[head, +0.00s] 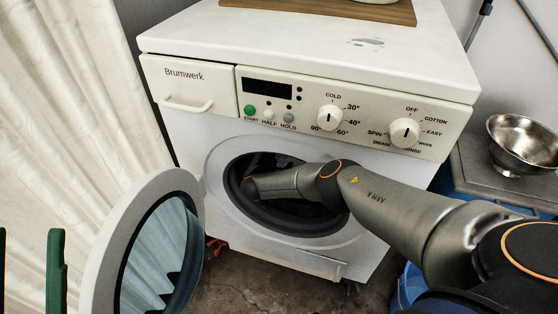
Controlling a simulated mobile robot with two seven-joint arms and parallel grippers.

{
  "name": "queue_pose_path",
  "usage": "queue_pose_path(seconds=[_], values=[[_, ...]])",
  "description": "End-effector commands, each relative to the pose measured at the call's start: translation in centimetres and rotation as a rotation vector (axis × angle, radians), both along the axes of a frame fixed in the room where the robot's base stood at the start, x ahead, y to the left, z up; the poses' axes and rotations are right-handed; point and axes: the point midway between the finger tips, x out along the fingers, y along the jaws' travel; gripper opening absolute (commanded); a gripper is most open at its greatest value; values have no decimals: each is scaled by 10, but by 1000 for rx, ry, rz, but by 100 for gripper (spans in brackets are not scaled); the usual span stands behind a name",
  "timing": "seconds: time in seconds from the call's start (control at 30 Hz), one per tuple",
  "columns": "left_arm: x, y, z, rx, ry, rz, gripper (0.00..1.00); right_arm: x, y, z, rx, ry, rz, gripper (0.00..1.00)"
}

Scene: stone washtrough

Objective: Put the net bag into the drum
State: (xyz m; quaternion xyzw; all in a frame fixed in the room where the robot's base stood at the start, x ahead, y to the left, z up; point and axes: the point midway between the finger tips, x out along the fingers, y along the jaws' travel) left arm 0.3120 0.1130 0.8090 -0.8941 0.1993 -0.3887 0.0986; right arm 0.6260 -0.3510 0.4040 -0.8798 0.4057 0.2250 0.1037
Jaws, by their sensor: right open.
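The washing machine's drum (285,224) shows as a dark round opening in the white front. Its round door (103,238) stands swung open to the left. My right arm reaches in from the right, and its wrist end lies across the opening. My right gripper (256,180) is open at the mouth of the drum, mostly hidden by the wrist and the dark interior. I cannot make out the net bag anywhere. My left gripper is out of view.
Cream curtains (70,110) hang at the left, with green uprights (56,270) before them. A steel bowl (525,143) stands on a grey surface (500,178) at the right. A wooden board (330,10) lies on the machine. Something red (214,246) is on the floor below the door.

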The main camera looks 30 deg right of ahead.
Motion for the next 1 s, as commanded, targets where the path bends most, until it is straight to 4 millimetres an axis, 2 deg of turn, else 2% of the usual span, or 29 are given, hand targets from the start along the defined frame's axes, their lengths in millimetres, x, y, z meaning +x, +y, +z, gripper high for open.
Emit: queue_pose_path(seconds=[0.03,0.4,0.7,1.0], values=[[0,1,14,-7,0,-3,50,-4,5,10,0,2,2,78],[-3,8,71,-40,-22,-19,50,-43,51,43,1,2,4,78],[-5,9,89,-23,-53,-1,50,-63,74,55,0,0,2,78],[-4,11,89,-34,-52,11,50,-64,75,54,-1,-1,0,78]])
